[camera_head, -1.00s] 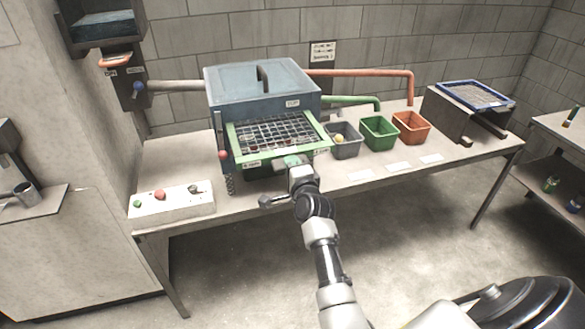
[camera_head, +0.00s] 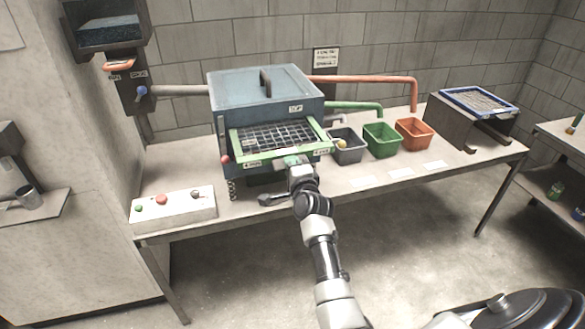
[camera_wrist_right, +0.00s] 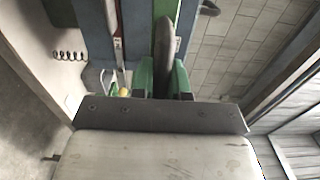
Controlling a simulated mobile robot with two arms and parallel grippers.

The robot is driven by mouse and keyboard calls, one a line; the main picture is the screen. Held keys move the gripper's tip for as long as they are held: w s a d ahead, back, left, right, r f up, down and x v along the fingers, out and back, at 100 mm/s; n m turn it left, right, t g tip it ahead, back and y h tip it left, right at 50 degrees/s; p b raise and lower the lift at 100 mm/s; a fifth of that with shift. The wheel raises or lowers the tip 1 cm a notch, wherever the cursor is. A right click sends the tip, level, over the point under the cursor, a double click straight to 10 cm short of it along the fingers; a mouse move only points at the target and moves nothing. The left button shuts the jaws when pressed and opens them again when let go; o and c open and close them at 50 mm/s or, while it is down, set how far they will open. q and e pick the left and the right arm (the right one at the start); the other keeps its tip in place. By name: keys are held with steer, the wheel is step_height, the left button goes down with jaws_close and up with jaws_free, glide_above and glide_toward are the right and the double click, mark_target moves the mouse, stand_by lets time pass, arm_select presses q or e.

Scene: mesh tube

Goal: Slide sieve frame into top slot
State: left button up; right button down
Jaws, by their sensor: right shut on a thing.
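The sieve frame (camera_head: 262,158) is green with a dark wire mesh. In the head view it lies level, its back part inside the upper front opening of the blue-grey machine (camera_head: 262,92) and its front part sticking out. A "TOP" label (camera_head: 296,108) is on the machine above the opening. In the right wrist view, green parts and a grey rounded piece (camera_wrist_right: 165,52) show close in front of the gripper; the exact grip is unclear. My left gripper is not in view.
Grey (camera_head: 347,147), green (camera_head: 381,139) and orange (camera_head: 414,133) bins stand right of the machine. A control box (camera_head: 174,209) with buttons is at the front left. A blue-rimmed tray (camera_head: 479,101) sits on a stand at the right. A red-knobbed lever (camera_head: 225,160) is beside the frame.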

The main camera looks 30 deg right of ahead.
steer(key=shift+w+d+r, duration=0.15)
steer(key=shift+w+r, duration=0.05)
steer(key=shift+w, duration=0.15)
steer(key=c, duration=1)
jaws_free()
steer(key=shift+s, duration=0.1)
steer(key=shift+c, duration=0.2)
steer(key=shift+f, duration=0.25)
steer(key=shift+s, duration=0.35)
steer(key=p+v, duration=0.5)
steer(key=v, duration=0.5)
